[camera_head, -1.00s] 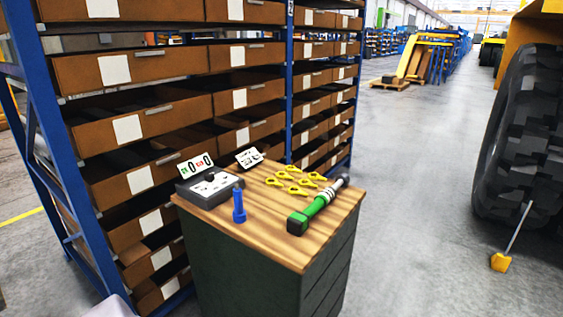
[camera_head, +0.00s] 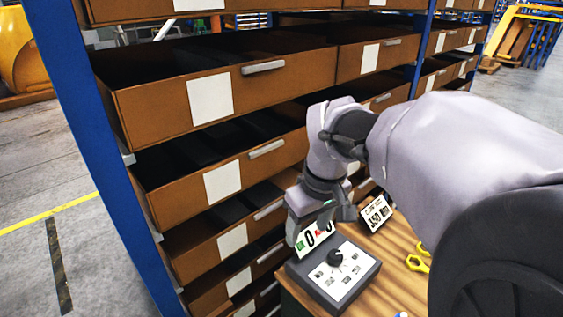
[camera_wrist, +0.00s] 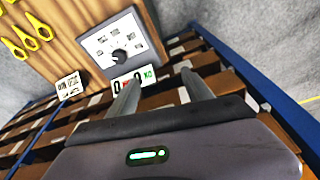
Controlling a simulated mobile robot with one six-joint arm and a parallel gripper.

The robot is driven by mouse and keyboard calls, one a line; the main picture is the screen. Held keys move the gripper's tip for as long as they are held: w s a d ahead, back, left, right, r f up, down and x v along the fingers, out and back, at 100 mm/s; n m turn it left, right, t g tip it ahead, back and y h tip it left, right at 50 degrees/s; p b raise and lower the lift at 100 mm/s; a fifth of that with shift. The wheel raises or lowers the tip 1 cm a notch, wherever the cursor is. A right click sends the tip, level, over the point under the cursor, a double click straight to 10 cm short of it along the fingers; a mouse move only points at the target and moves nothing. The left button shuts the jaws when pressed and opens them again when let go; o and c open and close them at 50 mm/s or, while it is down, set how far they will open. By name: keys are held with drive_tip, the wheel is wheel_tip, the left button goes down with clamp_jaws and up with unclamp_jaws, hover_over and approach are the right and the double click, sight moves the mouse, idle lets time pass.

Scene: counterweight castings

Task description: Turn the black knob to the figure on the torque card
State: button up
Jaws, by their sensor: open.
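The black knob (camera_head: 335,257) sits on the white dial face of a grey box (camera_head: 350,286) on the bench top. It also shows in the wrist view (camera_wrist: 118,56), with small labels around it, too small to read surely. The torque card (camera_head: 377,213) stands behind the box to the right; it seems to read 350 Nm. It also shows in the wrist view (camera_wrist: 69,86). A display (camera_head: 314,238) with green and red marks stands at the box's back edge, partly hidden by my gripper. My gripper (camera_wrist: 160,80) is open and empty, near the display and apart from the knob.
A blue rack with brown drawers (camera_head: 235,95) stands close behind the bench. Yellow wrenches (camera_head: 418,258) lie on the wooden bench top (camera_head: 398,280) to the right of the box. My arm hides much of the right side in the head view.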

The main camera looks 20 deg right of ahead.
sight(336, 254)
drive_tip(key=w+d+n+g+p, duration=0.2)
drive_tip(key=w+d+n+p, duration=0.25)
drive_tip(key=d, duration=0.75)
drive_tip(key=shift+m, duration=0.35)
drive_tip(key=f+b, duration=0.2)
drive_tip(key=f, duration=0.4)
drive_tip(key=f+b, duration=0.2)
drive_tip(key=f, duration=0.3)
drive_tip(key=f+b, duration=0.2)
drive_tip(key=f, duration=0.4)
drive_tip(key=shift+s+a+f+b, duration=0.2)
drive_tip(key=shift+s+f+b, duration=0.1)
drive_tip(key=shift+f+b, duration=0.1)
drive_tip(key=shift+c, duration=0.2)
clamp_jaws()
drive_tip(key=shift+r, duration=0.1)
